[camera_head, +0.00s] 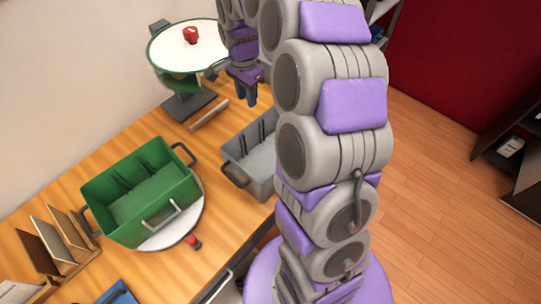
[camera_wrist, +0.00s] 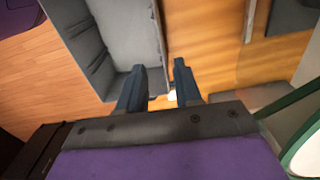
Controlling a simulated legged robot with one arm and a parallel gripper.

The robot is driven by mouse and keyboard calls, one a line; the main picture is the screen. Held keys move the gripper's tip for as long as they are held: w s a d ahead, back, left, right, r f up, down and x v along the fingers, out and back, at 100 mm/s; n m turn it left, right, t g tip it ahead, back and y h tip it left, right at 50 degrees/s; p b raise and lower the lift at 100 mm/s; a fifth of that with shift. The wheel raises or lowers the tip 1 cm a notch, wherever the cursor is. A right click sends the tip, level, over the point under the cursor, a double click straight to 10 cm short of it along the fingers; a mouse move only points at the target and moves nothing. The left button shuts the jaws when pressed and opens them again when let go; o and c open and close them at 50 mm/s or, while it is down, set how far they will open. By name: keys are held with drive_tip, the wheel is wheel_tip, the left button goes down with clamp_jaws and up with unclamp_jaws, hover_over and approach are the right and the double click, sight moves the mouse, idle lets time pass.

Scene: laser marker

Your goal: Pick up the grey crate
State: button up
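The grey crate (camera_head: 262,160) stands on the wooden table. My arm hides its right part in the head view. In the wrist view the crate (camera_wrist: 122,32) fills the upper left, with its rim running up near the middle. My gripper (camera_head: 248,100) points down, close to the far end of the crate and above the table. In the wrist view its two dark fingers (camera_wrist: 160,66) are apart with nothing held between them. One crate wall lines up between the fingers in that picture; I cannot tell whether they touch it.
A green crate (camera_head: 142,210) sits on a round white plate left of the grey crate. A round green-rimmed machine (camera_head: 185,52) with a red knob stands at the back. A wooden rack (camera_head: 60,245) is at the lower left. Open floor (camera_head: 440,180) lies to the right.

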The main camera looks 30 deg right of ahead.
sight(252, 123)
drive_tip(key=f, duration=0.3)
drive_tip(key=f+b, duration=0.1)
drive_tip(key=f, duration=0.2)
drive_tip(key=d+f, duration=0.1)
drive_tip(key=f, duration=0.2)
drive_tip(key=shift+f+b, duration=0.2)
drive_tip(key=shift+b, duration=0.15)
drive_tip(key=shift+a+f, duration=0.3)
drive_tip(key=shift+f, duration=0.25)
wheel_tip(252, 123, down, 5)
drive_tip(key=shift+r+b, duration=0.2)
drive_tip(key=shift+b, duration=0.6)
drive_tip(key=shift+w, duration=0.1)
clamp_jaws()
